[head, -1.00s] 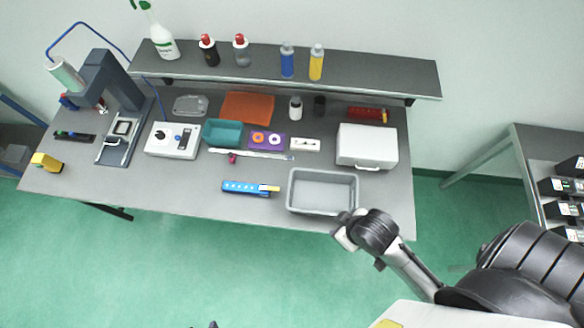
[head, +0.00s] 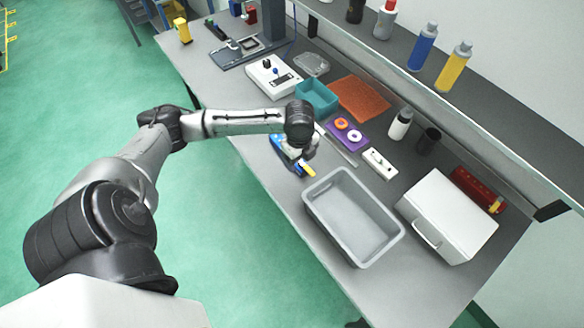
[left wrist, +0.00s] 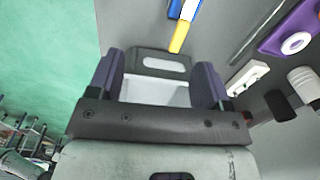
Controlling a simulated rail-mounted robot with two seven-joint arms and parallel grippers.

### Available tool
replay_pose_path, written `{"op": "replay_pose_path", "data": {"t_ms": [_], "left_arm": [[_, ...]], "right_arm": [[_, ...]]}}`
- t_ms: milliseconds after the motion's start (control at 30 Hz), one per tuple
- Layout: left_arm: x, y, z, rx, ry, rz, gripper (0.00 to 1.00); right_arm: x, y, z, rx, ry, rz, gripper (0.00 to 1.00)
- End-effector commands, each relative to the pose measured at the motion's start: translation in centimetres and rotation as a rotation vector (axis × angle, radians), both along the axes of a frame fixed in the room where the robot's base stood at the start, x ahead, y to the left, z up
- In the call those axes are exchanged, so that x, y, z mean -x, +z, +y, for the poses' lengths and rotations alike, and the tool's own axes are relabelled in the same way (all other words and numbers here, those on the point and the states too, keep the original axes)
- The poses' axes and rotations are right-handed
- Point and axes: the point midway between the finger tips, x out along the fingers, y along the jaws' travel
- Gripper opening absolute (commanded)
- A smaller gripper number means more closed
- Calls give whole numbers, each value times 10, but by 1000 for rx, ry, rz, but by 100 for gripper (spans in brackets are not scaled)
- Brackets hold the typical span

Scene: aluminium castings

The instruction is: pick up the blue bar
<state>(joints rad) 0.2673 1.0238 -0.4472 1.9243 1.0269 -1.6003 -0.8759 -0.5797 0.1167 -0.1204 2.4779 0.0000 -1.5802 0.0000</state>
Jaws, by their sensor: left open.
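The blue bar (head: 299,168) lies on the grey bench, left of the grey tray, with a yellow piece (head: 308,170) at its near end. My left gripper (head: 297,152) is over it and hides much of its middle. In the left wrist view the blue bar (left wrist: 189,9) shows only at the top edge, with its yellow end below. My left gripper (left wrist: 157,72) is open there, its two purple-grey fingers apart, and the bar lies beyond them. I cannot tell the height of the gripper above the bar. My right gripper is not in view.
The grey tray (head: 313,206) stands right of the bar. A teal bin (head: 317,97), a purple board with rings (head: 347,134) and a white switch block (head: 380,163) lie behind. A white case (head: 447,217) is at right. The shelf (head: 480,110) overhangs the back.

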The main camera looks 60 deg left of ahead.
Motion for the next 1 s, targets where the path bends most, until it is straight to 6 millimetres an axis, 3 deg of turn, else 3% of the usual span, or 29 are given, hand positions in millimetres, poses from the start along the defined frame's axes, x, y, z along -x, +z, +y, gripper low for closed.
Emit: {"op": "replay_pose_path", "data": {"t_ms": [33, 200, 300, 467, 800, 1000], "left_arm": [[-8, -9, 23, -18, -10, 5, 72], [-17, 6, 71, -23, -42, 25, 72], [-19, 14, 88, -21, -50, 30, 72], [-19, 14, 101, -15, -55, 33, 72], [-19, -39, 102, -11, -56, 34, 72], [-19, -59, 102, -13, -56, 32, 72]], "right_arm": [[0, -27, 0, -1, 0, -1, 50], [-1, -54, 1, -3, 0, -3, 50], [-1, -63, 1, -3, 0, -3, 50], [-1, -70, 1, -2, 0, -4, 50], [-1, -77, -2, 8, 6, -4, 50], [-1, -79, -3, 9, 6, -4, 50]]}}
